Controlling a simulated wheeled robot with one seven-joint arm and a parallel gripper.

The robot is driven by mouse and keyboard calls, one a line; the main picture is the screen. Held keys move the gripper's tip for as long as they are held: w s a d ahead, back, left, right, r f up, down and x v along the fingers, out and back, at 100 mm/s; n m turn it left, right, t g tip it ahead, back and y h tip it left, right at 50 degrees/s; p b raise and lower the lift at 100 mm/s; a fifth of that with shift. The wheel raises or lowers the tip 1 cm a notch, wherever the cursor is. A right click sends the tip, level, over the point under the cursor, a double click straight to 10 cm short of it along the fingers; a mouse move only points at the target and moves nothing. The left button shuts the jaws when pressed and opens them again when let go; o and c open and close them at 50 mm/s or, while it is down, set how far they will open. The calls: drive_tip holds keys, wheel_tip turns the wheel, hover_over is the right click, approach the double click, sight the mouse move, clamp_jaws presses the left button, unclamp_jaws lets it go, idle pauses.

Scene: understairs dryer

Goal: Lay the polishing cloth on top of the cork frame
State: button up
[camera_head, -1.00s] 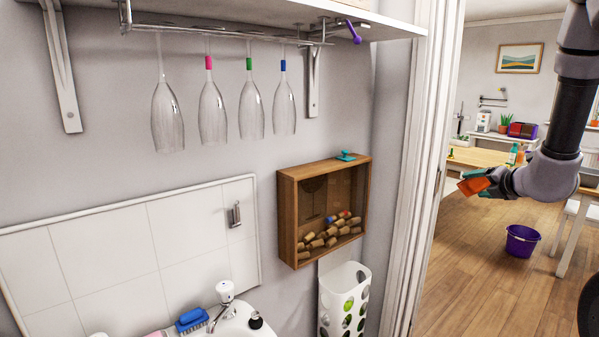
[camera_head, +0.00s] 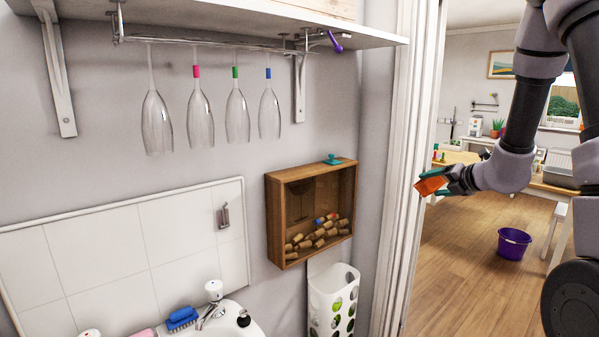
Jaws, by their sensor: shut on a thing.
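The cork frame (camera_head: 283,256) is a wooden box with a clear front, fixed to the wall and holding several corks. A small teal item (camera_head: 333,159) sits on its top; the rest of the top looks bare. My gripper (camera_head: 436,184) is shut on an orange thing, which looks like the polishing cloth (camera_head: 430,186). It holds it in the air to the right of the frame, in front of the doorway and apart from the frame.
Several glasses (camera_head: 200,115) hang upside down from a rail under the shelf (camera_head: 250,25), above left of the frame. The white door trim (camera_head: 401,170) stands between frame and gripper. A white holed bin (camera_head: 331,290) is under the frame, beside the sink (camera_head: 245,325).

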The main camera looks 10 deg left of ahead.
drive_tip(key=s+a+r+n+g+h, duration=0.2)
drive_tip(key=s+a+n+g+h, duration=0.1)
drive_tip(key=s+a+n+g, duration=0.8)
drive_tip(key=s+a+r+n+g+h, duration=0.25)
drive_tip(key=s+a+n+g, duration=0.5)
drive_tip(key=a+n, duration=0.65)
drive_tip(key=s+a+r+n+t+y, duration=0.2)
drive_tip(key=s+a+r+n+t, duration=0.1)
drive_tip(key=n, duration=0.9)
drive_tip(key=s+a+r+n+t+y, duration=0.2)
drive_tip(key=s+a+r+n+t, duration=0.2)
drive_tip(key=n, duration=0.9)
drive_tip(key=shift+s+a+r+t, duration=0.3)
drive_tip(key=shift+s+r+t, duration=0.7)
drive_tip(key=shift+t, duration=1.15)
drive_tip(key=shift+a+r+n+y, duration=0.15)
drive_tip(key=shift+r+n+y, duration=0.1)
drive_tip(key=shift+r+n, duration=0.05)
